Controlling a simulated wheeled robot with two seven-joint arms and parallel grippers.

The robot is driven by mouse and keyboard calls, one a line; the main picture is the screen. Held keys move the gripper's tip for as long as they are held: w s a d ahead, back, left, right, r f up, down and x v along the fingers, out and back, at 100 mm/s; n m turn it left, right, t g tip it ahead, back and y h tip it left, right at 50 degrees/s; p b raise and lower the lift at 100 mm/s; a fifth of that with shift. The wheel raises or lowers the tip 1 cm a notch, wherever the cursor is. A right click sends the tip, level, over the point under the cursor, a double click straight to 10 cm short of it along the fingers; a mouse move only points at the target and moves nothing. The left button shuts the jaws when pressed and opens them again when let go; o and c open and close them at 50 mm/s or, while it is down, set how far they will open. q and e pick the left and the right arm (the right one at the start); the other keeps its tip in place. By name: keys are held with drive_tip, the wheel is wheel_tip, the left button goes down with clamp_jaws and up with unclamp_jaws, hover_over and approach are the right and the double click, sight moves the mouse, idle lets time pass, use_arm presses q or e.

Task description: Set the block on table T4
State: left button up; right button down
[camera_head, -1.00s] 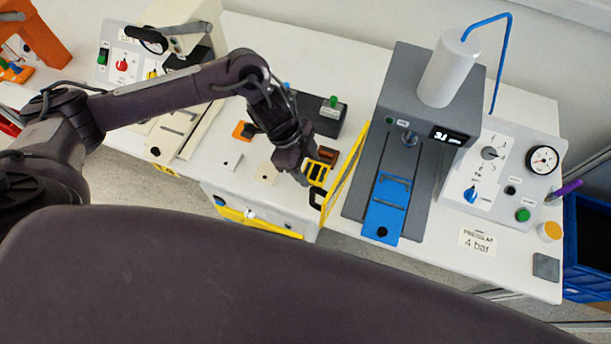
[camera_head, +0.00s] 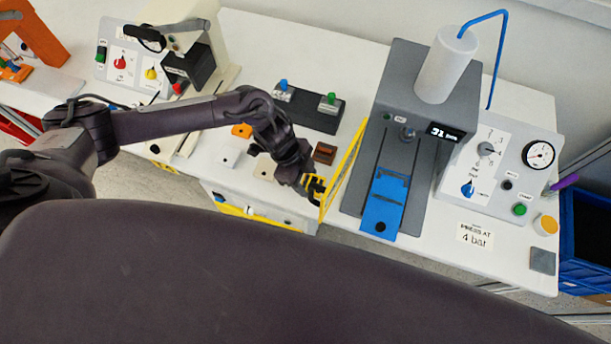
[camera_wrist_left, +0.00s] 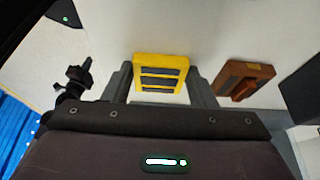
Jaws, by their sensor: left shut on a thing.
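My left gripper (camera_head: 314,188) is shut on a yellow block with dark slots. It is at the front edge of the white table (camera_head: 350,60), just left of the yellow guard. In the left wrist view the yellow block (camera_wrist_left: 160,73) sits between the two grey fingers of my left gripper (camera_wrist_left: 162,85). In the head view the block (camera_head: 316,186) is small and partly hidden by the gripper and guard. I cannot tell whether it touches the surface below. No label reading T4 is legible. My right gripper is not in view.
A brown block (camera_head: 325,153) lies just behind the gripper. The yellow guard (camera_head: 343,170) and grey press (camera_head: 362,185) with its blue slide (camera_head: 386,200) stand to the right. A dark box with blue and green knobs (camera_head: 310,108) is behind. Blue crate (camera_head: 588,240) stands far right.

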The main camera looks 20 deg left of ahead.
use_arm(q)
drive_tip(key=o, duration=1)
drive_tip(key=shift+a+r, duration=0.15)
drive_tip(key=shift+r, duration=0.2)
drive_tip(key=b+v, duration=0.1)
drive_tip(key=v, duration=1)
drive_tip(key=shift+a+r, duration=0.1)
drive_tip(key=shift+r, duration=0.15)
